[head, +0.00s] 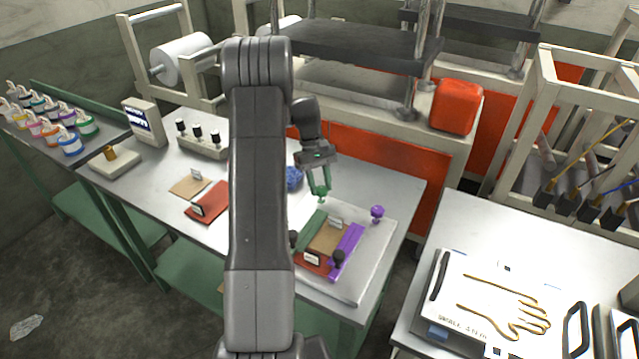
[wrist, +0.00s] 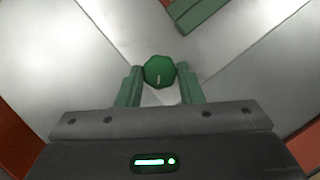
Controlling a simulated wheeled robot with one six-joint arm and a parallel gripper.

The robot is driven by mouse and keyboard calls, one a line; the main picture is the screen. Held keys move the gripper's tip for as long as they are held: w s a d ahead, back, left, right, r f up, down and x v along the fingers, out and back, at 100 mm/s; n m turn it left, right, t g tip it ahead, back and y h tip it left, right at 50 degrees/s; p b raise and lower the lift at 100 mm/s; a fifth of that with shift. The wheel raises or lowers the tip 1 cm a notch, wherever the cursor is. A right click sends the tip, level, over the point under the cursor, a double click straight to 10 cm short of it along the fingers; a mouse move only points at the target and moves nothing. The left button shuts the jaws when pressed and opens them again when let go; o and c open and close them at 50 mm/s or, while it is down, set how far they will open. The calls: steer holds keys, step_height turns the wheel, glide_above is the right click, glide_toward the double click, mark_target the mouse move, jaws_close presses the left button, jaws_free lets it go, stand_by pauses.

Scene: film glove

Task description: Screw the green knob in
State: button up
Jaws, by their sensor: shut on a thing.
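I cannot tell whether the knob touches the plate.
A purple knob (head: 377,212) stands on the plate to the right, near a purple bar (head: 346,252). A dark knob (head: 338,257) stands at the front. A blue ball-like object (head: 293,178) is left of my gripper. My arm hides part of the table.

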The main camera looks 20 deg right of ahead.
steer(key=m, duration=0.1)
steer(key=m+y, duration=0.1)
steer(key=m, duration=0.2)
steer(key=shift+d+m+y, duration=0.25)
steer(key=shift+m+y, duration=0.05)
steer(key=shift+y, duration=0.1)
steer(key=shift+d+m+t+y, duration=0.1)
steer(key=shift+m+t+y, duration=0.5)
steer(key=shift+m, duration=1.3)
steer(key=o, duration=1)
steer(key=b+v, duration=0.1)
steer(key=v, duration=1.2)
steer(key=shift+w+d+r+b, duration=0.15)
steer(key=shift+d+r+b, duration=0.05)
steer(key=shift+r+b, duration=0.1)
steer(key=shift+f, duration=0.1)
